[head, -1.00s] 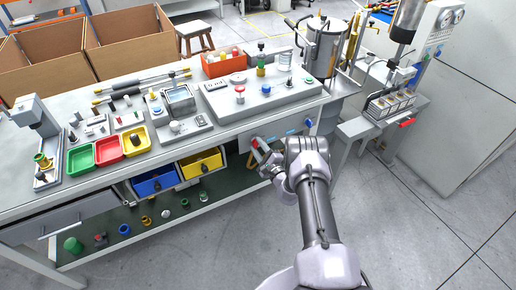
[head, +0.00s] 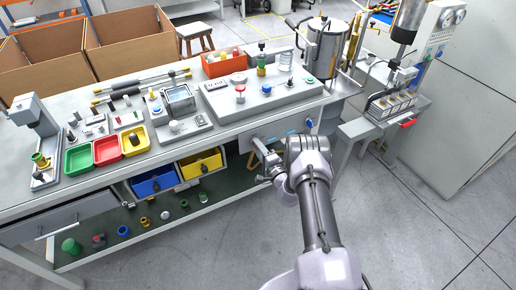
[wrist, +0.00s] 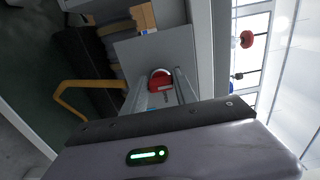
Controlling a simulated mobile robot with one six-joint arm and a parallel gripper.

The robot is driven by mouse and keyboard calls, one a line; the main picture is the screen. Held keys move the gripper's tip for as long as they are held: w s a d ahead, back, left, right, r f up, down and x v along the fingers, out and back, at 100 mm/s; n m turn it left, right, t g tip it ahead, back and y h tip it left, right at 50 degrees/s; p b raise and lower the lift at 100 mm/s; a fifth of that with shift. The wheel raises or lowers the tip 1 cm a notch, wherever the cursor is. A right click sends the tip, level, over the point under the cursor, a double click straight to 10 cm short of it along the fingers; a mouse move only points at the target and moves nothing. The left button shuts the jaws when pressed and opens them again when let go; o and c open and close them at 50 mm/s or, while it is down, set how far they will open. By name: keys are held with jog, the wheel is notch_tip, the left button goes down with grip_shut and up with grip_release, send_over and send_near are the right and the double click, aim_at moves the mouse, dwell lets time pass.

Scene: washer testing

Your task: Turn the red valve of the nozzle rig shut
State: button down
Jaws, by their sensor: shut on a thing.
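My gripper (head: 268,176) is low in front of the bench's right part in the head view. In the wrist view, its two fingers (wrist: 162,88) are shut on a small red body with a pale loop, like a padlock (wrist: 159,82). A red handle (head: 407,124) projects from the front of the rig with a row of clear cups (head: 392,103) at the right; it looks like the red valve. My gripper is well to the left of it and not touching it. Whether that valve is open or shut cannot be told.
The long bench (head: 230,128) carries trays, fixtures and a control box with a red button (head: 240,89). A steel pot (head: 326,46) stands at its right end. An ochre bar frame (wrist: 75,105) is near my gripper in the wrist view. Floor at right is clear.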

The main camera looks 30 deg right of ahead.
dwell(0.4)
jog(key=c, duration=1)
grip_release()
jog(key=shift+o, duration=0.2)
jog(key=s+p, duration=0.6)
jog(key=s, duration=1.1)
jog(key=shift+s+d+p, duration=0.25)
jog(key=shift+d+p, duration=0.05)
jog(key=shift+p, duration=0.05)
